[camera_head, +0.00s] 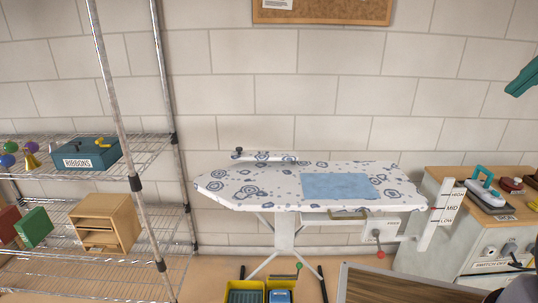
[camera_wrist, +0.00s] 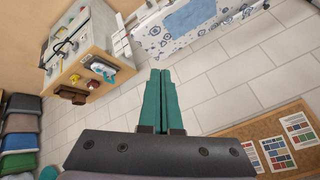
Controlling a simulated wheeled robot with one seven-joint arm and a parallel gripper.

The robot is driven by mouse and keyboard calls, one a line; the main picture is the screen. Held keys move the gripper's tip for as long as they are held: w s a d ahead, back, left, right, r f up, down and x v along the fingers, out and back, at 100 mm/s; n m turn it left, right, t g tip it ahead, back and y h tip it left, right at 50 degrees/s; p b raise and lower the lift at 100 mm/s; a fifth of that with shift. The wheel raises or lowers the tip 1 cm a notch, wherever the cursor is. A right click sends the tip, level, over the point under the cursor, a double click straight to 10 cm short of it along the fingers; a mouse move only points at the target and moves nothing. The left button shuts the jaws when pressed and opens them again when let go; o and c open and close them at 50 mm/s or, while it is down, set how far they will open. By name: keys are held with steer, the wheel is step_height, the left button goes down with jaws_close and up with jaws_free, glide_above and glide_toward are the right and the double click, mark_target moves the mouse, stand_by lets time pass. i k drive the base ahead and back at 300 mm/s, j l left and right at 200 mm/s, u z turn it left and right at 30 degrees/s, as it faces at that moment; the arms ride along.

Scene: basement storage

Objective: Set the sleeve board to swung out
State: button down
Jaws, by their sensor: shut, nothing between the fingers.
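The ironing board (camera_head: 300,190), white with blue ring patterns, stands against the tiled wall. A narrow pale arm (camera_head: 268,157) with a dark knob (camera_head: 238,154) lies along its far edge; it looks like the sleeve board, roughly parallel to that edge. My gripper (camera_head: 516,88) shows at the upper right of the head view, high and well to the right of the board. In the wrist view its teal fingers (camera_wrist: 160,75) are shut together and empty. The ironing board also shows at the top of the wrist view (camera_wrist: 225,13); the sleeve board is not clear there.
A blue cloth (camera_head: 340,186) lies on the board. A height scale (camera_head: 440,213) and a cabinet (camera_head: 470,235) with an iron (camera_head: 486,190) stand right. A wire shelf (camera_head: 75,158) stands left. Yellow bins (camera_head: 245,297) and a wooden top (camera_head: 400,285) are in front.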

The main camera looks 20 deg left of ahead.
mark_target(238, 156)
steer(key=i+j+u, duration=0.3)
steer(key=j, duration=0.25)
steer(key=i+j+u, duration=0.3)
steer(key=j, duration=0.2)
steer(key=i, duration=0.05)
